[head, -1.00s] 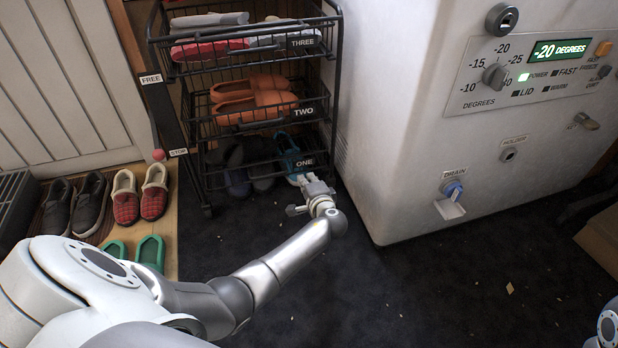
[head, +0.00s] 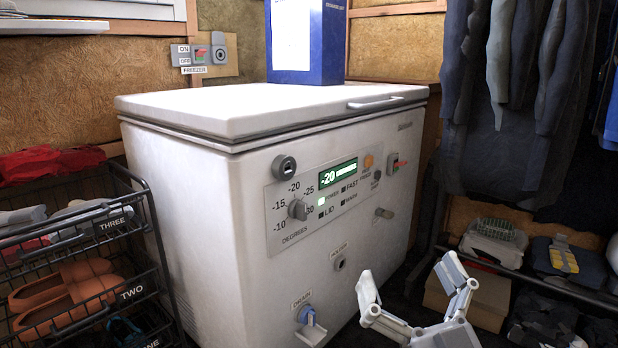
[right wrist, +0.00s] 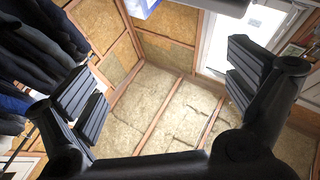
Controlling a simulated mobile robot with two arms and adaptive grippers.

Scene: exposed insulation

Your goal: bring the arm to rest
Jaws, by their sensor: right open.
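My right gripper (head: 418,290) shows at the bottom of the head view, in front of the freezer's right part. Its two fingers are spread wide and nothing is between them. In the right wrist view the open fingers (right wrist: 160,85) frame the insulated wall and ceiling, with empty air between them. My left gripper and left arm are not in the head view.
A white chest freezer (head: 215,190) fills the middle, lid closed, with a blue box (head: 330,45) on top. A black wire rack (head: 150,215) with shoes stands at left. Hanging clothes (head: 515,90) and a low shelf with a cardboard box (head: 490,300) are at right.

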